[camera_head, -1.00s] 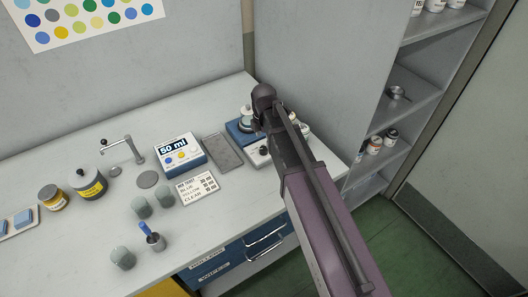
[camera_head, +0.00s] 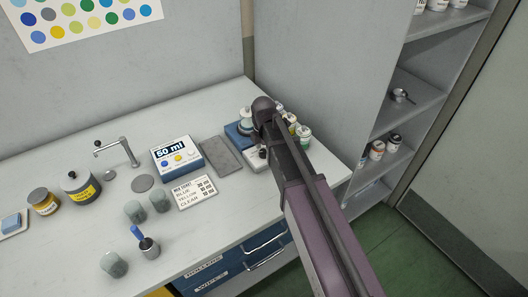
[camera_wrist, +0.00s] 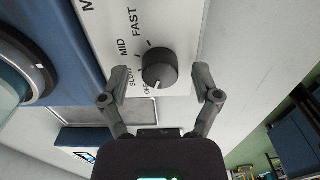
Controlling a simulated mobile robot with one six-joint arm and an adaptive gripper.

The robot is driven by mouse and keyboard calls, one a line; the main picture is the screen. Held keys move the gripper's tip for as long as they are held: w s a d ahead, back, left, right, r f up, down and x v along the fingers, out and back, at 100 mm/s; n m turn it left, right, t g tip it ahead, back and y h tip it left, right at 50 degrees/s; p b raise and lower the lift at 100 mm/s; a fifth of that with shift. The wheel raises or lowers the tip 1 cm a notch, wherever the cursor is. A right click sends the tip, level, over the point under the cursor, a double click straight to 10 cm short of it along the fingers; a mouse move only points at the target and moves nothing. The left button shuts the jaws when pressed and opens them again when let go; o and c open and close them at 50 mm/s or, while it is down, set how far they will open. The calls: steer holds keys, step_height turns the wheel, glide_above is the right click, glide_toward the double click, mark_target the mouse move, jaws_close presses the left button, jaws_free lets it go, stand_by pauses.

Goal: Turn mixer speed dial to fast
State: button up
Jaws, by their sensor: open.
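The mixer speed dial (camera_wrist: 160,68) is a round black knob on a white panel (camera_wrist: 183,22) marked OFF, SLOW, MID and FAST. Its white pointer mark faces the OFF label. My gripper (camera_wrist: 160,72) is open, with one finger on each side of the dial and a gap showing on both sides. In the head view the blue and white mixer (camera_head: 256,161) stands at the right end of the bench, partly hidden behind my arm. My gripper's fingers are hidden in that view.
Left of the mixer lie a grey tray (camera_head: 221,156), a 50 ml box (camera_head: 176,154) and a recipe card (camera_head: 194,192). Small jars (camera_head: 304,132) stand just right of my arm. Several cups stand at the bench's front. A shelf unit (camera_head: 412,110) is at right.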

jaws_close()
